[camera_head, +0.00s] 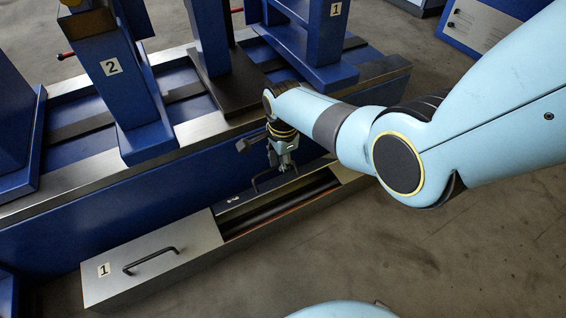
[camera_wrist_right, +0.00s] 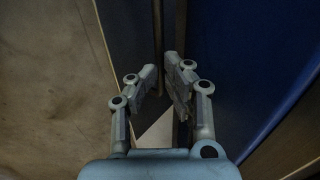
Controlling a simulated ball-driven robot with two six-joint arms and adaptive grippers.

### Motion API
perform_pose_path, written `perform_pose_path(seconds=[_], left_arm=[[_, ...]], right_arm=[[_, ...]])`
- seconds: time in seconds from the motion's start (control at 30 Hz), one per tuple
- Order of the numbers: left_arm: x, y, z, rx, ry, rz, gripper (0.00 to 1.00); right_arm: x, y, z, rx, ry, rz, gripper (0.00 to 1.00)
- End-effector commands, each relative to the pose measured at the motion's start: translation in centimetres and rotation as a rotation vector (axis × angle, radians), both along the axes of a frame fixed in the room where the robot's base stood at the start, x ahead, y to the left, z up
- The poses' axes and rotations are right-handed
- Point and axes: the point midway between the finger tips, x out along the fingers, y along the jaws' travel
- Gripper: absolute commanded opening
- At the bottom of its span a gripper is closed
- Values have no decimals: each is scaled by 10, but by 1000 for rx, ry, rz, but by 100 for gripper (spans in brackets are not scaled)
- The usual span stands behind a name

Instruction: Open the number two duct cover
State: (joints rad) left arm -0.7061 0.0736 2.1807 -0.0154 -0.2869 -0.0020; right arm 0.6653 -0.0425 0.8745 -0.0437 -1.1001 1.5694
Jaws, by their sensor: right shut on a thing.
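The number two duct cover (camera_head: 222,206) is a dark panel with a small 2 label and a black handle (camera_head: 256,184). It looks tilted up against the blue machine bed, with the dark duct (camera_head: 285,207) open in front of it. My right gripper (camera_head: 284,168) reaches down from the right and is shut on the handle. In the right wrist view its fingers (camera_wrist_right: 166,84) close in on a dark narrow strip; the grip itself is hard to make out. My left gripper is not in view.
The number one duct cover (camera_head: 190,252), grey with a black handle, lies flat over the left part of the duct. The blue machine bed (camera_head: 120,205) runs behind, with blue pedestals labelled 2 (camera_head: 140,110) and 1 (camera_head: 325,40). The floor in front is clear.

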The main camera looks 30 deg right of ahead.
Motion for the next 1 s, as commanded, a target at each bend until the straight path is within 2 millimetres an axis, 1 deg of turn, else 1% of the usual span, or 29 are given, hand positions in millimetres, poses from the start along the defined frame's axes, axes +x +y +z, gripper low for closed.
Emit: perform_pose_path(seconds=[0.03, 0.43, 0.47, 0.5, 0.57, 0.87, 1.0], left_arm=[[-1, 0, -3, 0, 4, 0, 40], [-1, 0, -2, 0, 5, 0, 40], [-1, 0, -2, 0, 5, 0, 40], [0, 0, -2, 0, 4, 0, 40], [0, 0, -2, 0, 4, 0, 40], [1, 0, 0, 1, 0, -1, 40], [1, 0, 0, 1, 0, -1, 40]], right_arm=[[-7, -1, -9, -3, 12, 3, 0], [-8, 0, -10, -2, 15, 3, 0], [-8, 0, -10, -2, 15, 3, 20], [-8, 0, -9, -2, 15, 3, 26], [-8, 0, -9, -2, 14, 3, 32], [-5, 0, -4, 0, 10, 2, 32], [-6, 0, 6, 0, 9, 2, 32]])
